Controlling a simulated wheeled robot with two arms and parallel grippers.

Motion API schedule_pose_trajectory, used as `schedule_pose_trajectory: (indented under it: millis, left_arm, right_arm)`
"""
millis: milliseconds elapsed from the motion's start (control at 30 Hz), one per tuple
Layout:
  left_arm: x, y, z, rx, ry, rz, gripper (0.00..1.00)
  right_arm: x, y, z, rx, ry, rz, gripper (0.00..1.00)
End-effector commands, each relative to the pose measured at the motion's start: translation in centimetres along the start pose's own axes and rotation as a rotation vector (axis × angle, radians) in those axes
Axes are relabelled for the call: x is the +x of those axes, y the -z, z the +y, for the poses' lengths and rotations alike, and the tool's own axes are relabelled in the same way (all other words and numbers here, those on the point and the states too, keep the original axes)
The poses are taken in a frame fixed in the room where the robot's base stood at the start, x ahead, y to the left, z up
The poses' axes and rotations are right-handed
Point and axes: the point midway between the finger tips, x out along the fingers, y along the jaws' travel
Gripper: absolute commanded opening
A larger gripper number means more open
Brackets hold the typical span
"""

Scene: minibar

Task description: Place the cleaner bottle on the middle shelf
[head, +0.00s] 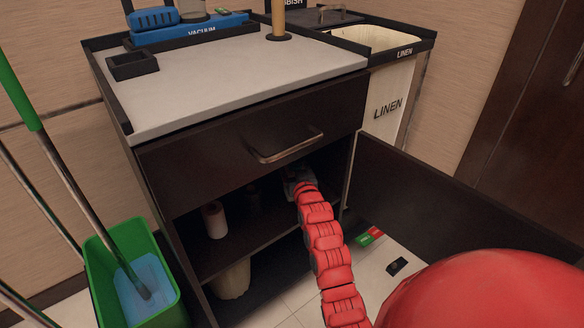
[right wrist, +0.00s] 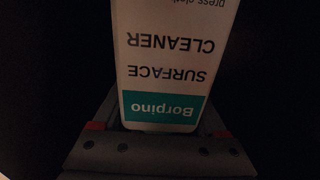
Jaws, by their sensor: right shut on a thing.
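The cleaner bottle (right wrist: 165,75) fills the middle of the right wrist view. Its white label reads "SURFACE CLEANER" upside down, with a teal "Borpino" band. My right gripper (right wrist: 158,118) is shut on it, with a finger on each side. In the head view my red right arm reaches into the open cabinet, and the gripper (head: 296,180) is in shadow just under the drawer, above the middle shelf (head: 240,236). The bottle is not clearly visible in the head view, and I cannot tell whether it touches the shelf. My left gripper is not in view.
A white cylindrical item (head: 214,220) stands on the shelf's left side. A pale item (head: 232,280) sits below. The drawer (head: 255,145) above is shut. The open cabinet door (head: 450,200) is right of my arm. A green mop bucket (head: 135,270) stands at left.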

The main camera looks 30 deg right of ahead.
Motion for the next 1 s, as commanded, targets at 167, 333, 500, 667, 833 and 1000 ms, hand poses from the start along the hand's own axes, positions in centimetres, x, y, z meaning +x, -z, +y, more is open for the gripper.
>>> schedule_pose_trajectory:
  millis: [167, 333, 500, 667, 833, 1000]
  left_arm:
    - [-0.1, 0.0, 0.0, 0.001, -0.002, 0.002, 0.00]
    - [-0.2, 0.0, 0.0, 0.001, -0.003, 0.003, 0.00]
    - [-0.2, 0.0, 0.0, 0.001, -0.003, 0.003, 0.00]
    - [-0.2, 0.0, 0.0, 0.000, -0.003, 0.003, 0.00]
    - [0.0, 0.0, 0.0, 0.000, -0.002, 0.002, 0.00]
    - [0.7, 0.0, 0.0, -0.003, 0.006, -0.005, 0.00]
  right_arm:
    - [0.1, 0.2, -0.1, -0.001, 0.000, 0.007, 0.00]
    - [0.1, -0.1, -0.1, -0.001, 0.000, 0.005, 0.00]
    - [0.1, -0.2, 0.0, -0.001, 0.000, 0.004, 1.00]
    - [0.1, -0.2, 0.0, -0.001, 0.000, 0.004, 1.00]
    - [0.0, 0.2, 0.0, -0.001, 0.000, 0.004, 1.00]
    - [-2.3, 0.3, 0.0, -0.001, -0.001, 0.003, 1.00]
